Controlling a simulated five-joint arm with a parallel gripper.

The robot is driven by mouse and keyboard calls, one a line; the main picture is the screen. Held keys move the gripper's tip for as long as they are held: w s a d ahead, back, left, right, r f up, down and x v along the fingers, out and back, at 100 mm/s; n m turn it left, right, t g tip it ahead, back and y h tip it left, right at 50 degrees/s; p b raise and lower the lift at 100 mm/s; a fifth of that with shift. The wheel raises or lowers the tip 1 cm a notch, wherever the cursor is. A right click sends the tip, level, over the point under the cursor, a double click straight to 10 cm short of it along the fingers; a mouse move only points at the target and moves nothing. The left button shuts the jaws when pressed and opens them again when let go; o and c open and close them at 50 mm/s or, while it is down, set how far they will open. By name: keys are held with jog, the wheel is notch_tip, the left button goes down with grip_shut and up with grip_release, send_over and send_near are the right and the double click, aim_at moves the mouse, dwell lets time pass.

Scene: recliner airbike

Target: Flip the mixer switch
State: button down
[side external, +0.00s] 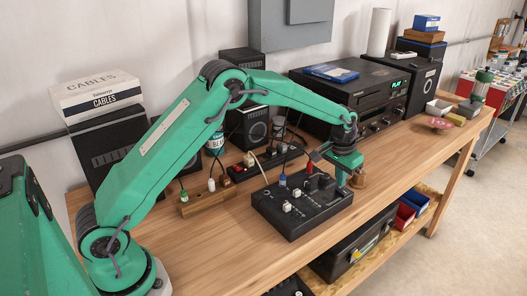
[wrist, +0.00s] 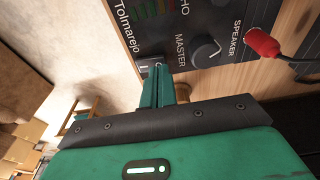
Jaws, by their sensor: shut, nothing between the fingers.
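The mixer (side external: 290,222) is a black box with knobs and plugs on the wooden table. In the wrist view its dark panel (wrist: 232,22) fills the top, with the words MASTER and SPEAKER. A small light-edged switch (wrist: 149,62) sits near the panel's lower edge, left of a round MASTER knob (wrist: 205,53). My gripper (side external: 341,182) is shut and empty, pointing down at the mixer's right end. In the wrist view my gripper's fingertips (wrist: 158,69) are right at the switch and partly cover it. I cannot tell whether they touch it.
A red plug (wrist: 262,43) with a dark cable stands beside the knob. A power strip (side external: 265,163) and a wooden block with plugs (side external: 206,202) lie behind the mixer. A black player (side external: 340,88) and speakers line the wall. The table front (side external: 225,262) is clear.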

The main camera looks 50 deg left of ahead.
jog(key=shift+f, duration=0.5)
dwell(0.4)
jog(key=shift+r, duration=3.5)
jog(key=shift+r, duration=0.1)
